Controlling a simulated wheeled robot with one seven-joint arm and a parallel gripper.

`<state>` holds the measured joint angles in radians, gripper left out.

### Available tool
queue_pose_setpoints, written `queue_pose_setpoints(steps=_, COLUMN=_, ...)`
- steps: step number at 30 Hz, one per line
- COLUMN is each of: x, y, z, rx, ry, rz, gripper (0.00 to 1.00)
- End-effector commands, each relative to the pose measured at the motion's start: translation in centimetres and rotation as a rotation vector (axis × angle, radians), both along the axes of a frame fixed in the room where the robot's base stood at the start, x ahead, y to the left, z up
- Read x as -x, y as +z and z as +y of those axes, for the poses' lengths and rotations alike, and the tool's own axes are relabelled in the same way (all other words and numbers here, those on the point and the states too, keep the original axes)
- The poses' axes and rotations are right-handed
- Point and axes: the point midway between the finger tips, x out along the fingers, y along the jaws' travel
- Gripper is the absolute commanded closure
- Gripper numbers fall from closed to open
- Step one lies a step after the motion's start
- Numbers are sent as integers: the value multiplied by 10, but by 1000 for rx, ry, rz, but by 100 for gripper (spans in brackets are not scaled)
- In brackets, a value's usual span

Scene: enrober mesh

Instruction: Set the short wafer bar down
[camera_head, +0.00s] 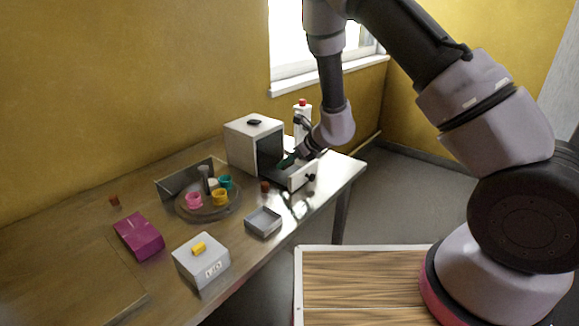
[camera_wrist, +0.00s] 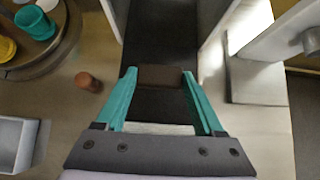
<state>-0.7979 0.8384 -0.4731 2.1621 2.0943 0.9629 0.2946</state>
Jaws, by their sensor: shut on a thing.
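My gripper (camera_wrist: 160,78) has teal fingers and is shut on a short brown wafer bar (camera_wrist: 159,76), which lies crosswise between the fingertips. A dark strip, apparently the mesh (camera_wrist: 165,35), runs beneath and beyond the bar, between pale walls. I cannot tell whether the bar touches it. In the head view my gripper (camera_head: 288,160) is at the open dark front of a white box-shaped machine (camera_head: 246,141). The bar is too small or hidden to make out there.
A small brown cylinder (camera_wrist: 88,82) is on the table to the left. A round tray (camera_head: 209,213) with coloured cups, a grey open tray (camera_head: 263,222), a lidded box (camera_head: 202,265) and a magenta box (camera_head: 139,237) stand farther left.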

Motion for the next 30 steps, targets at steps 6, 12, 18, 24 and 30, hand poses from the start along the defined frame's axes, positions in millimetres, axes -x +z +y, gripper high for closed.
queue_pose_setpoints(steps=6, x=0, y=-22, z=0, rx=0, ry=-1, rz=-1, gripper=61)
queue_pose_setpoints(steps=12, x=0, y=-21, z=0, rx=0, ry=-1, rz=-1, gripper=61)
queue_pose_setpoints(steps=18, x=0, y=-24, z=0, rx=0, ry=-1, rz=0, gripper=7)
queue_pose_setpoints(steps=24, x=0, y=-24, z=0, rx=0, ry=-1, rz=-1, gripper=0)
queue_pose_setpoints(steps=30, x=3, y=-15, z=-5, rx=0, ry=-1, rz=0, gripper=0)
